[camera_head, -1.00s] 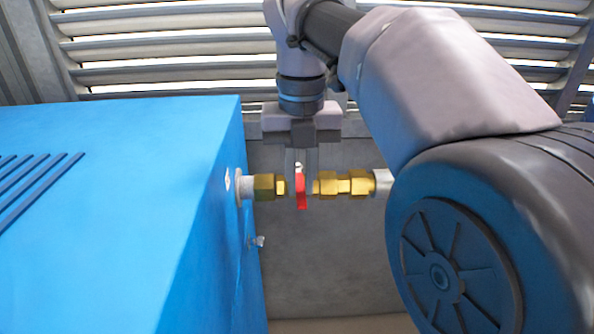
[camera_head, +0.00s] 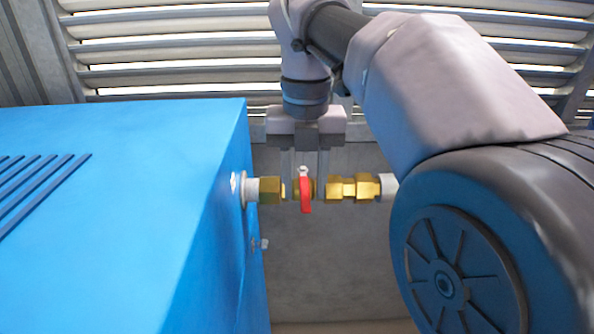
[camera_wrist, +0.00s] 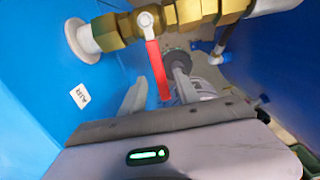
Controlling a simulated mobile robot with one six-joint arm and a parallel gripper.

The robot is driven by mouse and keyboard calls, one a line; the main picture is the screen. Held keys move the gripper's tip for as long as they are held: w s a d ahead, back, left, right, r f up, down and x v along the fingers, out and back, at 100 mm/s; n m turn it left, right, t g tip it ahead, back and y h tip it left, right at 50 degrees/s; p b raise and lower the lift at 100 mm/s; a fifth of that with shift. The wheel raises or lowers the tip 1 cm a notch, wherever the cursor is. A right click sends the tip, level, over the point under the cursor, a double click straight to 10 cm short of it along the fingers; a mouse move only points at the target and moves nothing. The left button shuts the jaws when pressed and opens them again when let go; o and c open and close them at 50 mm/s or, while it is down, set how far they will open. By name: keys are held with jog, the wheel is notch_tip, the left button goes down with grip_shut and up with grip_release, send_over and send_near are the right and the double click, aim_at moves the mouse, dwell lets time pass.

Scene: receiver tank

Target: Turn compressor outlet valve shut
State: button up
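The valve (camera_head: 304,188) is a brass body in the pipe beside the blue compressor box (camera_head: 120,200). Its red lever (camera_head: 306,196) hangs down across the pipe, roughly square to it, in the head view. In the wrist view the red lever (camera_wrist: 157,66) runs from the silver pivot nut (camera_wrist: 146,20) toward my gripper. My gripper (camera_head: 305,190) points down from above, its fingers apart on either side of the lever, with gaps visible. In the wrist view my gripper's fingers (camera_wrist: 160,92) also stand apart, with the lever's end between them. Contact is not visible.
Brass fittings (camera_head: 353,187) continue the pipe to the right, behind my arm. A louvred metal wall (camera_head: 180,55) stands behind.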

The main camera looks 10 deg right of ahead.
aim_at(304, 194)
notch_tip(304, 194, up, 17)
jog(key=p, duration=0.9)
jog(key=shift+r+p, duration=0.2)
jog(key=shift+p, duration=0.2)
